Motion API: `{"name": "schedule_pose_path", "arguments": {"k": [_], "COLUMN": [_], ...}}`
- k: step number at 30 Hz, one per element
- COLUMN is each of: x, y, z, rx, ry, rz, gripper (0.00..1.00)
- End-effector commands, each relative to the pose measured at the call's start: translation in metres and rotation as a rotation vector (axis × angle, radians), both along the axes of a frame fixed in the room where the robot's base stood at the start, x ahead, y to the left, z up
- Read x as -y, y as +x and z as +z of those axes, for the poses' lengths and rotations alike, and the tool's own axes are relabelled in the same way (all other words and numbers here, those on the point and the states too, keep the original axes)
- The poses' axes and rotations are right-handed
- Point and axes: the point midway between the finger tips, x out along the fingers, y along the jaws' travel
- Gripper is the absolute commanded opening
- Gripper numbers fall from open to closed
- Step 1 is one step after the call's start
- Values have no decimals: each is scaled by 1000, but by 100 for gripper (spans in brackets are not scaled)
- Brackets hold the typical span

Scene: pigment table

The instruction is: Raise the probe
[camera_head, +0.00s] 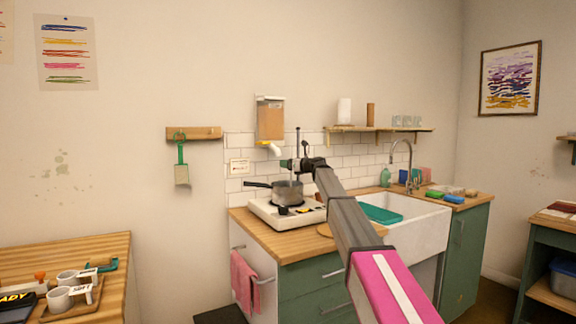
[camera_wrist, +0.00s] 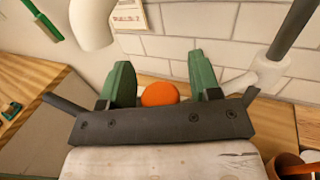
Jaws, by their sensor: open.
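My gripper (camera_wrist: 161,76) is open, with its two green fingers on either side of a round orange knob (camera_wrist: 159,94). Whether the fingers touch the knob, I cannot tell. The knob looks like the probe's top, but the rest of it is hidden behind my gripper body. A dark upright rod (camera_wrist: 292,32) with a pale clamp arm (camera_wrist: 265,75) stands to the right in the wrist view. In the head view my gripper (camera_head: 284,163) is above the grey pot (camera_head: 288,193), beside the dark stand rod (camera_head: 297,142).
The pot sits on a white hotplate (camera_head: 265,210) on the wooden counter. A dispenser (camera_head: 270,122) hangs on the wall, its white spout (camera_wrist: 93,20) close to my gripper. The tiled wall is close behind. A sink (camera_head: 425,230) with a green tray (camera_head: 380,214) lies right.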

Motion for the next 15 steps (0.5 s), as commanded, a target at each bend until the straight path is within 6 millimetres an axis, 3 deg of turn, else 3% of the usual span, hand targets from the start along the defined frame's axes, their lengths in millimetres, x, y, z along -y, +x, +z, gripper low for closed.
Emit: {"name": "schedule_pose_path", "arguments": {"k": [7, 12, 15], "x": [0, 0, 0], "y": [0, 0, 0], "z": [0, 0, 0], "rx": [0, 0, 0], "ry": [0, 0, 0], "rz": [0, 0, 0], "gripper": [54, 0, 0]}}
